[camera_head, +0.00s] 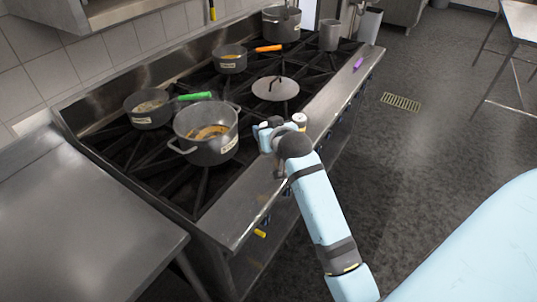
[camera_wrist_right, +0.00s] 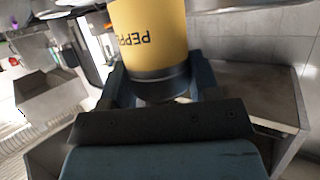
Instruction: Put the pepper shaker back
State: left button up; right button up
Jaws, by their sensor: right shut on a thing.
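The pepper shaker (camera_wrist_right: 150,35) is a yellow cylinder with a dark end band and the black letters "PEPP", upside down in the right wrist view. It stands between the two dark fingers of my right gripper (camera_wrist_right: 160,88), which is shut on it. In the head view my right gripper (camera_head: 283,127) is over the front edge of the stove, just right of the large pot. A small pale round top beside it there seems to be the shaker. My left gripper is not in view.
The stove (camera_head: 236,215) carries a large two-handled pot (camera_head: 218,152), a pan with a green handle (camera_head: 150,119), a pan with an orange handle (camera_head: 231,65), a lid (camera_head: 275,88) and a back pot (camera_head: 281,27). A steel counter (camera_head: 75,235) is at left.

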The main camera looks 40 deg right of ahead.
notch_tip(320, 180, down, 5)
jog(key=shift+f, duration=2.05)
jog(key=shift+f, duration=0.1)
jog(key=o, duration=1)
jog(key=shift+o, duration=0.2)
